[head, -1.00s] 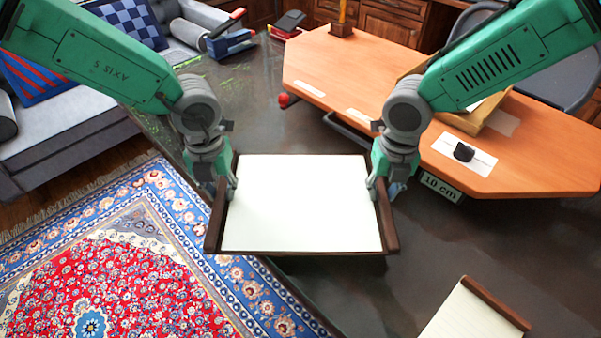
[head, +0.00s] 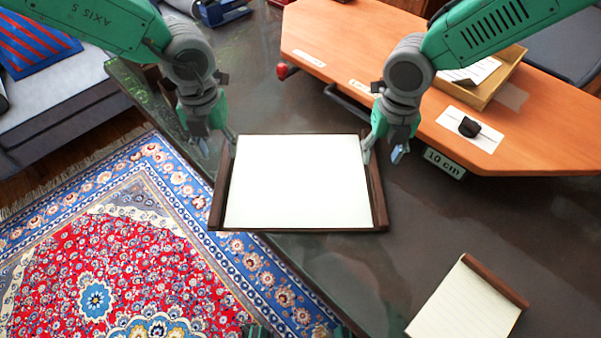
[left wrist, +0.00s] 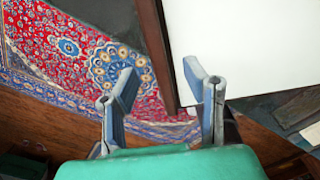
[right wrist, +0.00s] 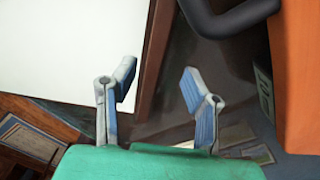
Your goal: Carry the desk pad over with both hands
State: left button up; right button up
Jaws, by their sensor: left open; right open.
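The desk pad (head: 297,184) is a white sheet with dark wood strips along its left and right sides. It lies on the dark desk top, its front-left corner near the edge above the rug. My left gripper (head: 222,142) is open at the pad's left strip; in the left wrist view its fingers (left wrist: 165,98) spread near the strip (left wrist: 158,50), the pad's white surface to the right. Contact is unclear.
A lined pad (head: 465,303) with a brown strip lies at the front right. An orange raised board (head: 350,45) with a wooden tray (head: 495,85), a black item (head: 469,127) and a "10 cm" label (head: 444,163) stands behind.

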jog(key=shift+a, duration=0.1)
pick_arm(q)
notch_tip(320, 180, up, 10)
jog(key=shift+w+f, duration=0.2)
pick_arm(e)
notch_tip(320, 180, up, 12)
jog(key=shift+w+f, duration=0.1)
dwell(0.4)
